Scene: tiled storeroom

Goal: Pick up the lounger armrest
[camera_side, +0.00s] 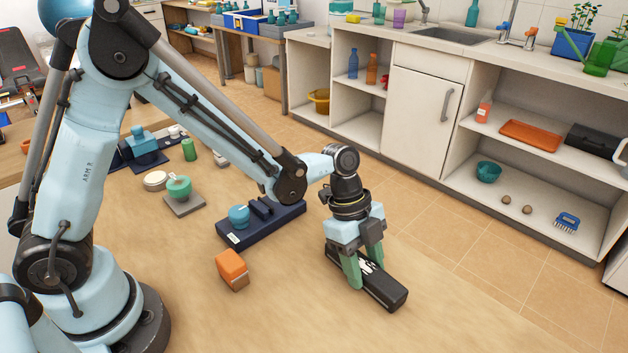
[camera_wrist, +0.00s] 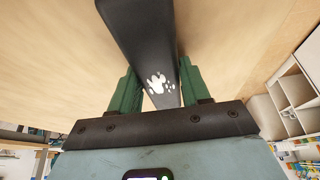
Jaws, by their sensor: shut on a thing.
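The lounger armrest is a long black bar (camera_side: 385,287) with a white paw print, near the right edge of the wooden table in the side view. In the wrist view the armrest (camera_wrist: 140,30) runs from the top edge down between the fingers, paw print facing the camera. My gripper (camera_side: 369,279) points down with its green fingers on either side of the bar, shut on it. In the wrist view the fingers of my gripper (camera_wrist: 157,95) flank the armrest near the paw print. I cannot tell whether the bar touches the table.
An orange block (camera_side: 232,269) lies left of the armrest. A dark blue base (camera_side: 280,222) with a light blue knob stands behind it. A green-topped piece (camera_side: 180,190) and a green cylinder (camera_side: 189,150) stand farther back. The table front is clear. White cabinets (camera_side: 425,110) stand beyond.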

